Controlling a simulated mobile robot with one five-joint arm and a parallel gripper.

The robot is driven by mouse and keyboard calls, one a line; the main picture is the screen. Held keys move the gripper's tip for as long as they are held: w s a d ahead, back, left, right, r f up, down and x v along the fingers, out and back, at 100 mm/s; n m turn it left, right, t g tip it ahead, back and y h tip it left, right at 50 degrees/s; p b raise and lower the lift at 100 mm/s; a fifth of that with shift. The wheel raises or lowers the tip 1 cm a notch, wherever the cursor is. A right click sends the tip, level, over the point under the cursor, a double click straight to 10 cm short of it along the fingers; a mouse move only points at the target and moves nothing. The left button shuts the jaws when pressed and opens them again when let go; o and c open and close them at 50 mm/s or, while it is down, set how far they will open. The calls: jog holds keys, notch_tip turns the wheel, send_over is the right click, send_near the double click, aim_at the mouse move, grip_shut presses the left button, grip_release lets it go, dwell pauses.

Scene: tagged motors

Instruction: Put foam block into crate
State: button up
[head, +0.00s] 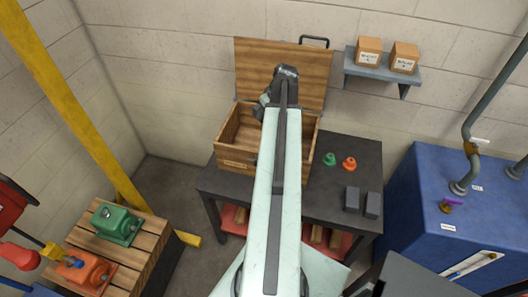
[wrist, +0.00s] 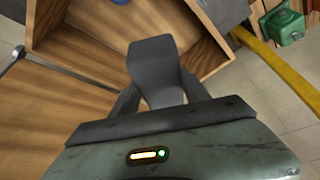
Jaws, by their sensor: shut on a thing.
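The crate (head: 231,160) is a wooden box with its lid (head: 256,68) swung open, standing on a dark table. My gripper (head: 284,76) is above the crate in the head view, with my arm covering part of the opening. In the wrist view my gripper (wrist: 158,88) is shut on a dark grey foam block (wrist: 155,62). The block is held over the crate's open inside (wrist: 95,30), apart from its walls as far as I can tell. The held block cannot be made out clearly in the head view.
Two dark grey blocks (head: 361,202), a green piece (head: 329,159) and an orange piece (head: 349,163) are on the table (head: 335,185). A shelf (head: 383,73) with two small boxes is on the wall. A blue cabinet (head: 430,210) stands right. Green and orange motors (head: 117,224) sit left.

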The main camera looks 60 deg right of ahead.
jog(key=shift+f, duration=0.1)
jog(key=d+f+n+b, duration=0.1)
jog(key=d+f+b, duration=0.1)
jog(key=f+b, duration=0.7)
jog(key=d+f+n+b, duration=0.1)
jog(key=f+b, duration=0.7)
jog(key=b, duration=0.1)
jog(key=s+d+f+y+b, duration=0.1)
jog(key=d+f+b, duration=0.1)
jog(key=f+b, duration=0.6)
jog(key=shift+d+f+n+b, duration=0.35)
jog(key=shift+f+n+b, duration=0.05)
jog(key=shift+f, duration=0.4)
jog(key=shift+r, duration=0.2)
jog(key=shift+f, duration=0.15)
jog(key=o, duration=1.4)
